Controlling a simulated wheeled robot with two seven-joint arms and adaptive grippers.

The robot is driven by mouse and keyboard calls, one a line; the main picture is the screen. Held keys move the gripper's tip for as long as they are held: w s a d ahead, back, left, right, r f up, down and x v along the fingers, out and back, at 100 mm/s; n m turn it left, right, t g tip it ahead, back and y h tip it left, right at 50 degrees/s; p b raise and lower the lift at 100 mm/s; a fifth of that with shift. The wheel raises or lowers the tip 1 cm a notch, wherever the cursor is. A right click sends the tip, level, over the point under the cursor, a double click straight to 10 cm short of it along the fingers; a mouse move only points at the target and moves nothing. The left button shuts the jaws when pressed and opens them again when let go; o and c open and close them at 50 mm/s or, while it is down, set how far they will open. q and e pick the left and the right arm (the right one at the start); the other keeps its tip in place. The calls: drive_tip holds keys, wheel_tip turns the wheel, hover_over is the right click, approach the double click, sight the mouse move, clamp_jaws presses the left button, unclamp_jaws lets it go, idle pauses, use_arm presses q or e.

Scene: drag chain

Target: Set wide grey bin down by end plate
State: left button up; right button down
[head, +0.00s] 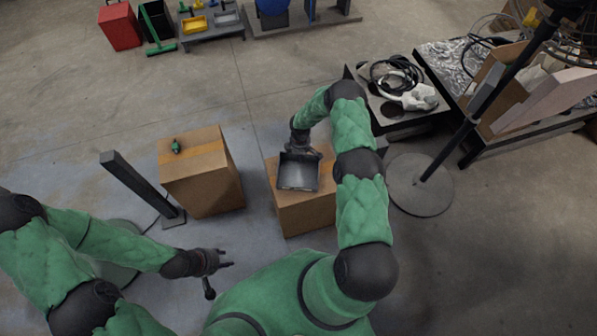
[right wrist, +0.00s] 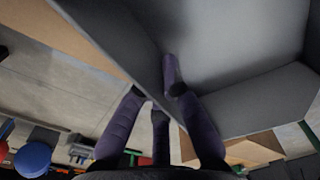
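The wide grey bin (head: 298,176) is over the top of the right cardboard box (head: 306,212); I cannot tell whether it touches the box. My right gripper (head: 303,152) is at the bin's far edge. In the right wrist view the bin (right wrist: 245,45) fills the upper right, and the dark fingers of the right gripper (right wrist: 168,95) close around its wall. My left gripper (head: 222,266) is empty, its fingers spread, above the floor at lower left. I cannot identify the end plate.
A dark post (head: 140,183) stands left of the left box. A round-based stand (head: 420,185) and a table with cables (head: 398,85) are at right. A floor gap separates the two boxes.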

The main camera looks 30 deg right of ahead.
drive_tip(key=shift+r, duration=0.1)
drive_tip(key=shift+r, duration=0.2)
wheel_tip(320, 180, up, 4)
drive_tip(key=shift+s+d+f+p, duration=0.15)
drive_tip(key=shift+f+p, duration=0.1)
drive_tip(key=shift+p, duration=0.65)
drive_tip(key=s+d+r+p, duration=0.3)
drive_tip(key=s+r, duration=0.6)
drive_tip(key=s, duration=0.4)
drive_tip(key=shift+d, duration=0.65)
drive_tip(key=shift+w, duration=0.1)
drive_tip(key=w+a+r+m, duration=0.2)
drive_tip(key=a+r+m, duration=0.3)
drive_tip(key=a+r, duration=0.5)
drive_tip(key=w+a+r+m, duration=0.2)
drive_tip(key=a+r+m, duration=0.3)
drive_tip(key=a+r, duration=0.6)
drive_tip(key=shift+a+r+m, duration=0.15)
drive_tip(key=shift+r+m, duration=0.25)
drive_tip(key=shift+r, duration=0.05)
